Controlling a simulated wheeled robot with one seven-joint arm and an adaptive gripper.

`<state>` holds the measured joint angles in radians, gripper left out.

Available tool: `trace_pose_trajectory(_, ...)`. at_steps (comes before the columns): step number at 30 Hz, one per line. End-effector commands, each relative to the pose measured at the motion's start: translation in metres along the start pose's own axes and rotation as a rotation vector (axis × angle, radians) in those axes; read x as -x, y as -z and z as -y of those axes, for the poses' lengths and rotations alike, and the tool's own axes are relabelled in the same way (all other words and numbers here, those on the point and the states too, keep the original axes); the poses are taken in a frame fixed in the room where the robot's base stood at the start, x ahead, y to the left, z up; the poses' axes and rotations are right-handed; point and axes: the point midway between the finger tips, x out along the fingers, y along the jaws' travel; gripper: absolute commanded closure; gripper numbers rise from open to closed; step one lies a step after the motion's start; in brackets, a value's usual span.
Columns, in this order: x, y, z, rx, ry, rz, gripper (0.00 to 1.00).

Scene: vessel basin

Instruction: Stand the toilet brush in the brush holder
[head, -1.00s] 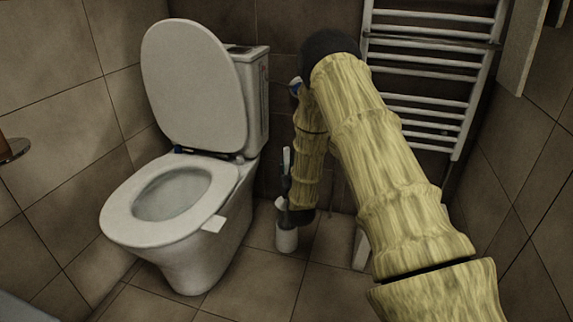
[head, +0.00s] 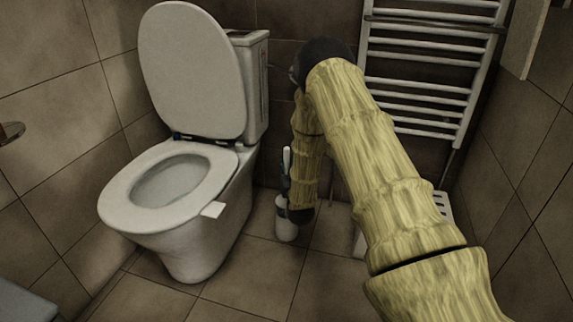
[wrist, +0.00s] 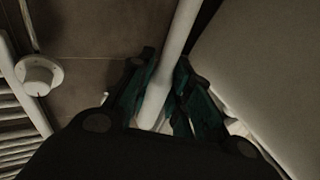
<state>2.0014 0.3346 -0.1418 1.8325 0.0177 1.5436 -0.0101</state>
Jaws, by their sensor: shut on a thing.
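The toilet brush (head: 286,160) shows as a thin white handle standing nearly upright beside the toilet in the head view. My gripper (head: 285,190) is shut on this handle, which also passes between its fingers in the wrist view (wrist: 176,50). The brush holder (head: 286,229) is a small white cup on the floor, directly below the gripper. The brush's lower part lines up with the holder, but its head is hidden, so I cannot tell how deep it sits. In the wrist view my gripper (wrist: 160,90) covers most of the holder.
The white toilet (head: 185,190) with raised lid stands just left of the holder. A towel radiator (head: 425,85) hangs on the back wall to the right. A white stool-like item (head: 441,205) is partly behind my arm. The floor in front is clear.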

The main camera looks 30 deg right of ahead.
Motion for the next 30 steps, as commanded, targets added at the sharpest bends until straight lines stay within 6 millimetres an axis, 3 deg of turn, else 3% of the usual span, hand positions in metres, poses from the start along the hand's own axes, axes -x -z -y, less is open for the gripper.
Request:
trace_pose_trajectory(11, 0.0, -0.002, 0.0, 0.0, 0.0, -0.001, 1.0)
trace_pose_trajectory(12, 0.0, -0.002, 0.0, 0.0, 0.0, -0.001, 0.79)
trace_pose_trajectory(16, 0.0, -0.002, 0.0, 0.0, 0.0, 0.0, 0.55)
trace_pose_trajectory(26, 0.001, -0.002, 0.0, 0.0, 0.0, 0.001, 0.55)
trace_pose_trajectory(30, 0.011, -0.003, 0.0, 0.0, 0.0, 0.002, 0.55)
